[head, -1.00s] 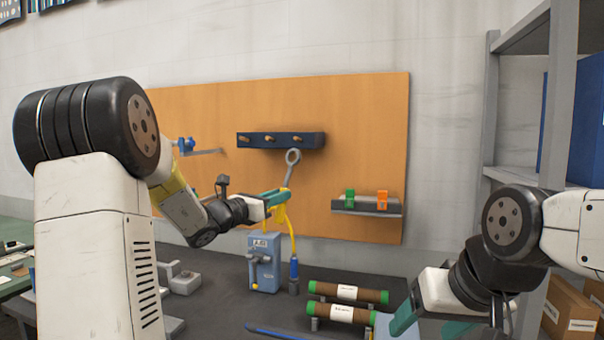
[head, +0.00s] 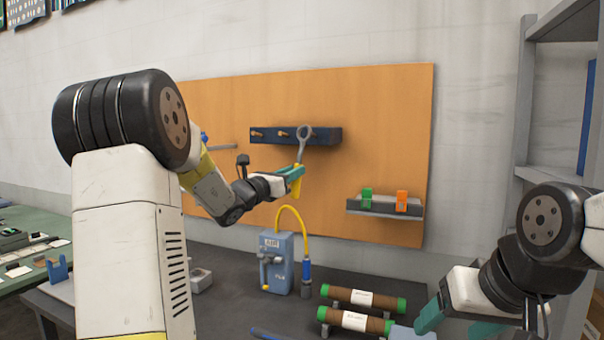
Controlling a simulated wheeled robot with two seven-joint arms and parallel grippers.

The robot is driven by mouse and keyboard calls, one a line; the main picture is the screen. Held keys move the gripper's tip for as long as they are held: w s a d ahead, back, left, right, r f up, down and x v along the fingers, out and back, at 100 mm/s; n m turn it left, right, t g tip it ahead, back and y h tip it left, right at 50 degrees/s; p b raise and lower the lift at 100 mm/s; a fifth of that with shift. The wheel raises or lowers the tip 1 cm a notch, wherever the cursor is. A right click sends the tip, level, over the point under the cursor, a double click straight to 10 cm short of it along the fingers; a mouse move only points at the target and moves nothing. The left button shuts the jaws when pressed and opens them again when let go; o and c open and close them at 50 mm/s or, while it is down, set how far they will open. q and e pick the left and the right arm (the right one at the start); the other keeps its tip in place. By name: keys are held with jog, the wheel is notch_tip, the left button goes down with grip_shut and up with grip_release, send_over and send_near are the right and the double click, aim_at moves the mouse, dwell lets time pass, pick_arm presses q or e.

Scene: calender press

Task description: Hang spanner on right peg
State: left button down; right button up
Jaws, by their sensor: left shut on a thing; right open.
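The spanner (head: 302,150) is grey with a ring at its top end and a yellow lower part. My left gripper (head: 294,174), with teal fingers, is shut on it below the ring and holds it roughly upright. The dark blue peg rack (head: 325,136) is fixed to the orange board, with wooden pegs along it. The spanner's ring overlaps the right peg (head: 303,131) in the head view; I cannot tell whether it is around the peg or in front of it. My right gripper (head: 456,324) is open and empty at the lower right.
A small shelf (head: 385,210) with a green and an orange clip is on the board at right. Below stand a blue-grey box (head: 276,262) with a yellow hose (head: 293,209) and green-ended rollers (head: 362,299) on the dark bench. A grey rack frame (head: 524,110) stands at far right.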

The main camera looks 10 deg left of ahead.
pick_arm(q)
jog(key=w+d+f, duration=0.1)
jog(key=w, duration=0.5)
jog(key=shift+w+d, duration=0.2)
jog(key=shift+w, duration=0.2)
dwell(0.3)
jog(key=shift+f, duration=0.1)
dwell(0.5)
